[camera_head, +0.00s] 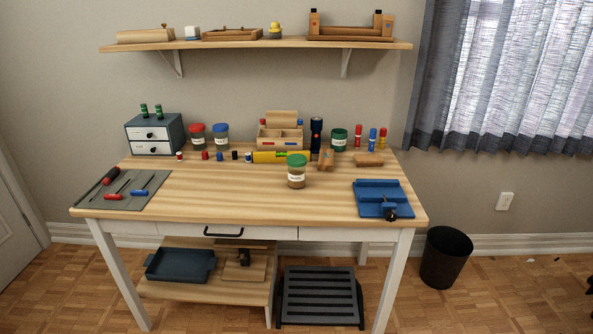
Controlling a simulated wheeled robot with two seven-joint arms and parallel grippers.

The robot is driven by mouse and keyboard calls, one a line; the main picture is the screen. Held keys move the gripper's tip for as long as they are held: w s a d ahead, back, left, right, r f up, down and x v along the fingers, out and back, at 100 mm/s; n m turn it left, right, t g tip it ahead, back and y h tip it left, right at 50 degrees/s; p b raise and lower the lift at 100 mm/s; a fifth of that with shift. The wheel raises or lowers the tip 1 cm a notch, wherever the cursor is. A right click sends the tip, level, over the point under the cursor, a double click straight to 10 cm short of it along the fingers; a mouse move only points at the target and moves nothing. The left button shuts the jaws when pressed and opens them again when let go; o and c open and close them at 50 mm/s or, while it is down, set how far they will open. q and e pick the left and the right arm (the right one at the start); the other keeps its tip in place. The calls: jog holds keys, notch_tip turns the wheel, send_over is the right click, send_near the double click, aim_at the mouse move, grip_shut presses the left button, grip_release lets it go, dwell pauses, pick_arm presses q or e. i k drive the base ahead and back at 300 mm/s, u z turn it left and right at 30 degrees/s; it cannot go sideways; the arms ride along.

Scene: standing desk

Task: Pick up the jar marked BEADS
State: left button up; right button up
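Several lidded jars stand upright on the desk (250,192), each with a pale label too small to read, so I cannot tell which one is marked BEADS. A green-lidded jar with brownish contents (297,171) stands near the middle of the desk. A red-lidded jar (197,137) and a blue-lidded jar (221,137) stand side by side at the back left. A dark green jar (338,139) stands at the back right. Neither of my grippers is in view.
A yellow bar (270,157) lies just behind the green-lidded jar, with a wooden block (326,160) at its right. A blue fixture (382,198) sits at the right. A grey mat with tools (128,203) lies at the left. The front middle is clear.

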aim_at(295, 175)
jog(key=k, duration=0.65)
jog(key=u, duration=0.85)
jog(key=i, duration=1.65)
jog(key=z, duration=0.35)
